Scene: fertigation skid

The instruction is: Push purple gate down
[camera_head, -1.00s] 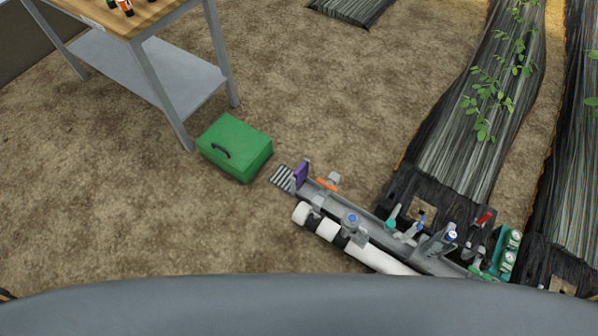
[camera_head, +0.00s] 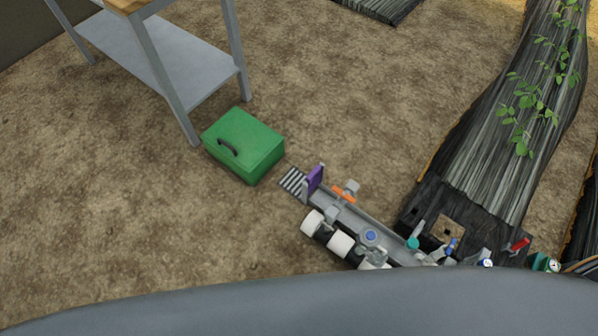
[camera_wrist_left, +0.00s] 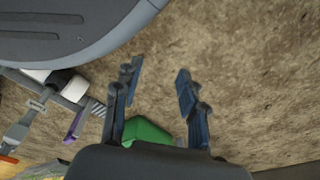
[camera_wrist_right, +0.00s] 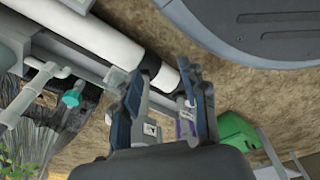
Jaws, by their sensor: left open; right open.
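The purple gate (camera_head: 315,178) stands upright at the far left end of the grey skid channel (camera_head: 360,222), beside a striped grate (camera_head: 293,182). The gate also shows in the left wrist view (camera_wrist_left: 75,125), left of my left gripper (camera_wrist_left: 154,88), which is open and empty above bare ground. In the right wrist view the gate (camera_wrist_right: 187,127) shows partly behind a finger of my right gripper (camera_wrist_right: 172,82). That gripper is open and empty over the skid. Neither gripper touches the gate. Neither gripper shows in the head view.
A green box (camera_head: 243,145) sits on the ground just left of the grate. A metal-legged table (camera_head: 185,75) stands at the upper left. White pipe (camera_head: 341,243) runs along the skid's near side. A black-covered plant bed (camera_head: 490,150) lies right. Bare soil is open around.

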